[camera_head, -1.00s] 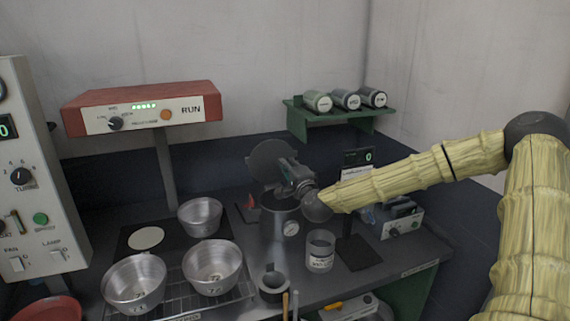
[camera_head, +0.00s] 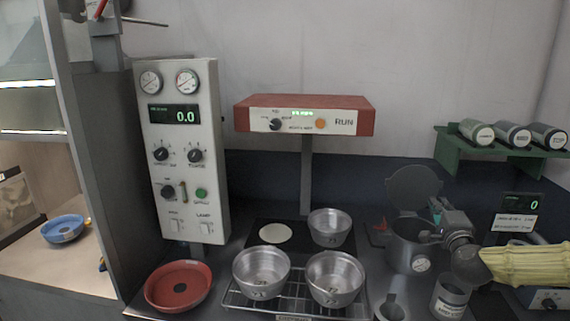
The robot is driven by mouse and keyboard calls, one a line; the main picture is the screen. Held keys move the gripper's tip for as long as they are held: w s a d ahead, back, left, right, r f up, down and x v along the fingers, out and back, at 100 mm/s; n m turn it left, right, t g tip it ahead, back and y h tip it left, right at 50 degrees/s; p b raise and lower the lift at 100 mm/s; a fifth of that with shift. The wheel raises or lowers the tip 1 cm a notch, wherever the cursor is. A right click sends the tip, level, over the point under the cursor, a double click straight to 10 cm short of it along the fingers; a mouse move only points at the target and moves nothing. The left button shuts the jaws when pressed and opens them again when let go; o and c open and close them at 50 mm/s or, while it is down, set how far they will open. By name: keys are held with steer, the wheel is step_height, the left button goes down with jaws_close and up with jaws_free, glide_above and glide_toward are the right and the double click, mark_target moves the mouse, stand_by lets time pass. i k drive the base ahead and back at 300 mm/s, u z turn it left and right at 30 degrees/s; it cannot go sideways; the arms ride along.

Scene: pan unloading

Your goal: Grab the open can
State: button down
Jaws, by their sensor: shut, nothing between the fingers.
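A dark grey can (camera_head: 408,252) stands open on the counter at the right, with a round gauge or label on its front. Its round lid (camera_head: 412,187) is raised upright behind it. My gripper (camera_head: 437,208) is shut and empty, at the can's upper right, covering part of its rim from this view. Whether it touches the can, I cannot tell. My yellow-sleeved arm comes in from the right edge.
A labelled glass jar (camera_head: 450,298) and a small grey cup (camera_head: 392,308) stand in front of the can. Metal bowls (camera_head: 262,270) sit on a rack to the left, beside a red dish (camera_head: 179,286). Several closed cans (camera_head: 512,134) lie on a green shelf (camera_head: 490,147).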

mark_target(450, 299)
steer(key=k, duration=0.95)
